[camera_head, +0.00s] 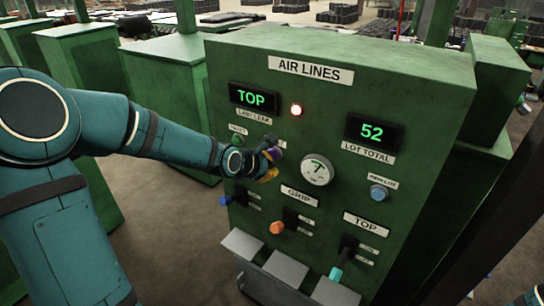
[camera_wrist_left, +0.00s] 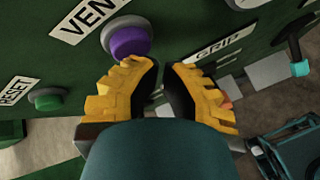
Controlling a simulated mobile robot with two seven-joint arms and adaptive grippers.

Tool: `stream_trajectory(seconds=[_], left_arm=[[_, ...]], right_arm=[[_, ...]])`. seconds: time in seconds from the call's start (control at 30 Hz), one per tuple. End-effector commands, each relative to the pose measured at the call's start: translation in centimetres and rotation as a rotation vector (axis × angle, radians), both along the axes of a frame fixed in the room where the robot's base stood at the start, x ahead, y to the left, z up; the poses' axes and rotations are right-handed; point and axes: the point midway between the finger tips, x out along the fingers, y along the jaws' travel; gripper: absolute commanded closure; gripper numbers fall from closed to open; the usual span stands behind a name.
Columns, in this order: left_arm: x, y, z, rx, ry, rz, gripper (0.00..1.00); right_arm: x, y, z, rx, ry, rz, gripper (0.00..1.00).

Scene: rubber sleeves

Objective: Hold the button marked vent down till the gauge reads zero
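The green AIR LINES panel (camera_head: 240,66) faces me. The purple vent button (camera_head: 276,154) is partly hidden by my left gripper (camera_head: 270,172). In the left wrist view the purple button (camera_wrist_left: 130,40) sits in a grey collar under a partly seen VENT label (camera_wrist_left: 88,14). My left gripper (camera_wrist_left: 162,68) has its yellow fingertips drawn together, empty, just beside the button's lower right edge. I cannot tell whether they touch it. The round white gauge (camera_head: 317,170) is right of the gripper; its needle stands roughly upward, its numbers too small to read. My right gripper is out of view.
A green RESET button (camera_wrist_left: 47,99) is left of the vent button. A pale blue button (camera_head: 378,193) is at the right. Below are levers with blue (camera_head: 226,200), orange (camera_head: 277,228) and teal (camera_head: 336,273) ends. A red lamp (camera_head: 296,110) is lit; displays read TOP and 52.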

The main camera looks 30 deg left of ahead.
Motion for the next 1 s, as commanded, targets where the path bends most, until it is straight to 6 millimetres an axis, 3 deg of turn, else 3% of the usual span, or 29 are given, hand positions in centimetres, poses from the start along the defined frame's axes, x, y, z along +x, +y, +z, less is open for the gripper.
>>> stream_trajectory(seconds=[1.0], left_arm=[[0.7, -0.01, 0.0, 0.0, -0.001, 0.001, 1.0]], right_arm=[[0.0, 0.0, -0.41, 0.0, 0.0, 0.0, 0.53]])
